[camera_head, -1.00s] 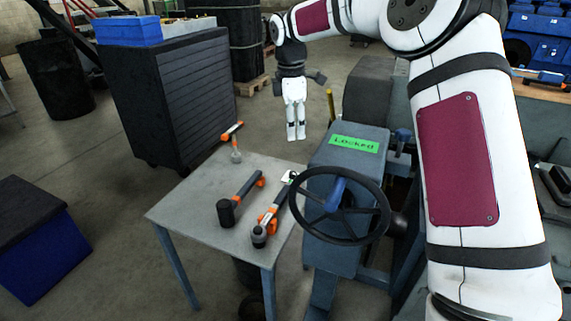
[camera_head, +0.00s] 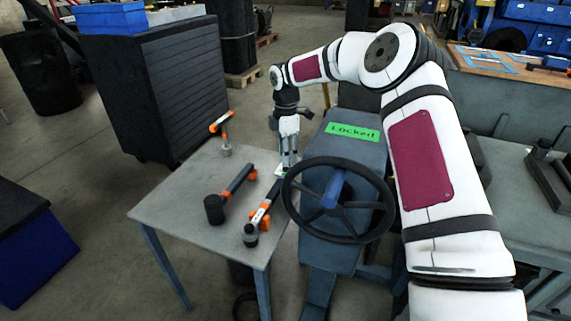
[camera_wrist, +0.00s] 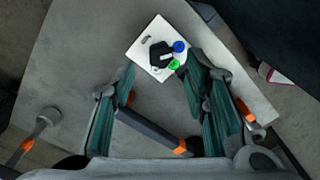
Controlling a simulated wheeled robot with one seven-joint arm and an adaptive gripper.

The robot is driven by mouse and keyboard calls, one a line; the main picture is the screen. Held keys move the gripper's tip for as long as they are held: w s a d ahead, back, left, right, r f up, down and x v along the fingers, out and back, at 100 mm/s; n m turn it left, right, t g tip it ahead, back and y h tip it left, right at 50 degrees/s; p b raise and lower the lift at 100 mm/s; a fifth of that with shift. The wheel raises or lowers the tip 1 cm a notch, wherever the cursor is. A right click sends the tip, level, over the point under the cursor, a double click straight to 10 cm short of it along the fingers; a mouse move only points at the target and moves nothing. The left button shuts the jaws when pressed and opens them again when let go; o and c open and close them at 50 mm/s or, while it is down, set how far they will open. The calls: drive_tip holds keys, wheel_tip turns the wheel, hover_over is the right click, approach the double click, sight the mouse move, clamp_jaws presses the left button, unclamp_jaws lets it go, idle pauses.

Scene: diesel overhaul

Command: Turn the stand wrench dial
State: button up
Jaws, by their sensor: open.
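A long wrench-like tool with orange and white parts and a dark round end (camera_head: 262,212) lies on the grey table, left of the black handwheel. Part of it shows at the right in the wrist view (camera_wrist: 248,112). I cannot make out a dial on it. My gripper (camera_head: 289,155) points down over the table's far right corner, beside the stand. In the wrist view my gripper (camera_wrist: 160,68) is open, its green-padded fingers apart and empty. Beyond the fingertips lies a white plate (camera_wrist: 143,55) with a black piece, a blue disc and a green disc.
The blue-grey stand (camera_head: 345,150) with a green "Locked" label and black handwheel (camera_head: 287,205) stands close on the right. A dark cabinet (camera_head: 160,90) is behind.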

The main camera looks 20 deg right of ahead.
sight(287, 168)
drive_tip(key=shift+f, duration=1.85)
clamp_jaws()
